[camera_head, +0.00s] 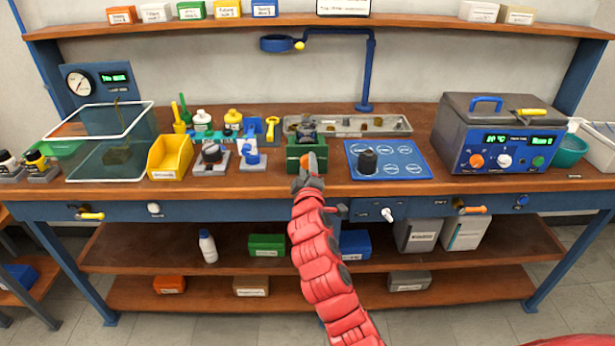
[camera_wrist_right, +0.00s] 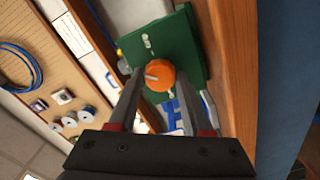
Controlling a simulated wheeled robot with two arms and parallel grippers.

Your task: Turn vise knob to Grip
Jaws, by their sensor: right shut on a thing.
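The green vise (camera_head: 293,153) stands at the front edge of the bench, near the middle. Its orange knob (camera_wrist_right: 158,74) faces front and carries a light pointer mark. Small pale markings show on the green face (camera_wrist_right: 178,35) around it, too small to read. My right gripper (camera_head: 309,172) reaches the vise from the front, and its arm hides part of it. In the right wrist view my right gripper (camera_wrist_right: 160,82) has one finger on each side of the knob and is shut on it. My left gripper is not in view.
A blue panel (camera_head: 403,163) with a black knob lies right of the vise. Small fixtures (camera_head: 250,158) and a yellow bin (camera_head: 170,157) stand to its left. A metal tray (camera_head: 375,126) lies behind. A grey and blue bath unit (camera_head: 500,133) stands far right.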

